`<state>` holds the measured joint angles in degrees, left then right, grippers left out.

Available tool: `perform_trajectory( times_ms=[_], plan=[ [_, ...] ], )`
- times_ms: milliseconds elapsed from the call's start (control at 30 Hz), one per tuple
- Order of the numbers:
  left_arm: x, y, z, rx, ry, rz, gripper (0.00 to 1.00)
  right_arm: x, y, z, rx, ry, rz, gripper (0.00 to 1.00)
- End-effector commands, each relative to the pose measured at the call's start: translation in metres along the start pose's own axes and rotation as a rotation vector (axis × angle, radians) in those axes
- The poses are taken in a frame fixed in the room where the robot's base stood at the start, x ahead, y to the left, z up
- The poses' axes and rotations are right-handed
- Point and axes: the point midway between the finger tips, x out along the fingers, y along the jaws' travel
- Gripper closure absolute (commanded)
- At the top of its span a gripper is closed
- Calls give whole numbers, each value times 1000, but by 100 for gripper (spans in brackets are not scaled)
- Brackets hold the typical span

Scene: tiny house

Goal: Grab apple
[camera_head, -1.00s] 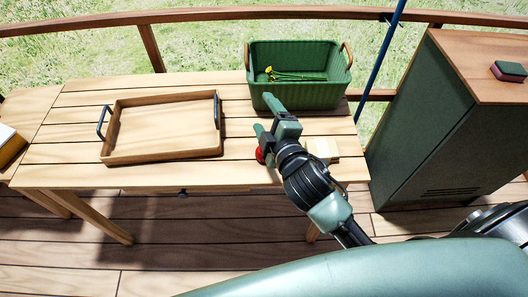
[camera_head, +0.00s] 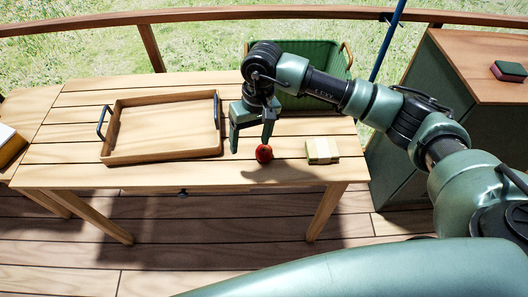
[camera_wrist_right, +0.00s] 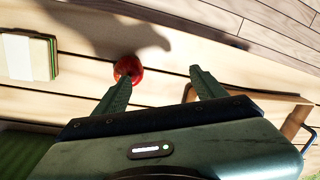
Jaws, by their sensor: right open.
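A red apple (camera_head: 264,154) sits on the wooden table near its front edge. My right gripper (camera_head: 251,148) points down just behind the apple, with its fingers apart and nothing between them. In the head view the apple is by the right fingertip. In the right wrist view the apple (camera_wrist_right: 128,69) lies beyond the tip of the left-hand finger, outside the middle of the open jaws (camera_wrist_right: 160,75). I cannot tell whether that finger touches it. My left gripper is not in view.
A wooden tray (camera_head: 110,148) with dark handles stands left on the table. A green basket (camera_head: 335,100) is at the back right, partly hidden by my arm. A small pale block (camera_head: 322,149) lies right of the apple. A dark green cabinet (camera_head: 480,140) stands at right.

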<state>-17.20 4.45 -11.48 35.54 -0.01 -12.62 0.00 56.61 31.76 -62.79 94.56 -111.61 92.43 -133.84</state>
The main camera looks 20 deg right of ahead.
Motion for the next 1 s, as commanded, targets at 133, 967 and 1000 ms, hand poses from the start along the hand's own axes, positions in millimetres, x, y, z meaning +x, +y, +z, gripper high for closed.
perform_trajectory(
  times_ms=[133, 967, 1000],
  plan=[
    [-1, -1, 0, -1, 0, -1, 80, -10, 38, -6, -49, -11, 144, 29],
    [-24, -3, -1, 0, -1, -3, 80, 65, 53, -4, -56, -12, 158, 29],
    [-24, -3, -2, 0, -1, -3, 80, 65, 53, -4, -56, -13, 158, 29]
  ],
)
